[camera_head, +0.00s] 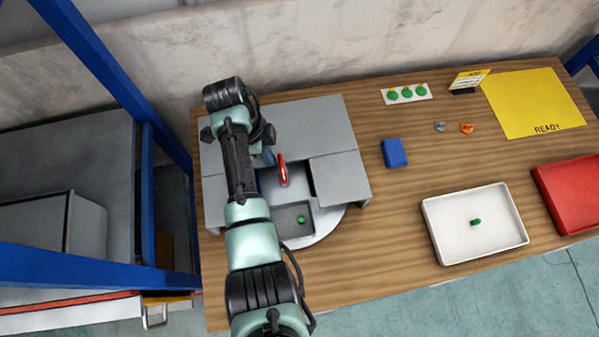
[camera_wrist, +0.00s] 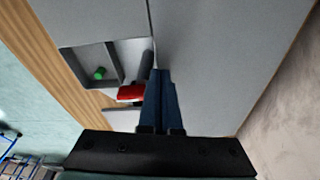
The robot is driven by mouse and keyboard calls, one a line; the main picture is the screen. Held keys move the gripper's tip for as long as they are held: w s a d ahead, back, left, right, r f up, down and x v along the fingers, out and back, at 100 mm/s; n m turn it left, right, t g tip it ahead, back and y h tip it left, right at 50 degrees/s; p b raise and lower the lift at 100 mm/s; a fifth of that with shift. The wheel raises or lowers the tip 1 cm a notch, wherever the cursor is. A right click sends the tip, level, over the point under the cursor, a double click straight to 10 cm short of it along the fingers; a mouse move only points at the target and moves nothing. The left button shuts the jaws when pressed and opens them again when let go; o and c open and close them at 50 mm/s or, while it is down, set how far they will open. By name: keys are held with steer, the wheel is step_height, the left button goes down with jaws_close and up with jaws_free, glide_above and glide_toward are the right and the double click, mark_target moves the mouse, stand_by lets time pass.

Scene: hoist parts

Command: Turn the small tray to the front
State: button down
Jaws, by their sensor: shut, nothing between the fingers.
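The small tray (camera_head: 283,213) is a dark grey square recess with a green piece (camera_head: 301,220) in it. It lies in the front opening of a grey housing (camera_head: 320,125), on a light grey round plate (camera_head: 327,226) that sticks out at the front. A red upright handle (camera_head: 283,171) stands behind the tray. My gripper (camera_wrist: 160,72) is shut and empty, its blue fingers close beside the red handle (camera_wrist: 131,92) in the wrist view. Whether they touch it I cannot tell. The tray (camera_wrist: 77,63) also shows there. My arm hides the left part of the housing in the head view.
Right of the housing are a blue block (camera_head: 394,153), a white tray (camera_head: 445,250) with a green piece, a red tray (camera_head: 572,208) and a yellow READY mat (camera_head: 535,105). A card with green dots (camera_head: 406,93) lies behind. A blue frame (camera_head: 148,190) stands at the left.

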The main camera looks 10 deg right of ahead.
steer(key=shift+a+r, duration=0.15)
steer(key=shift+a, duration=0.2)
step_height(320, 180, up, 6)
steer(key=p, duration=0.5)
steer(key=shift+p, duration=0.4)
steer(key=shift+s, duration=0.1)
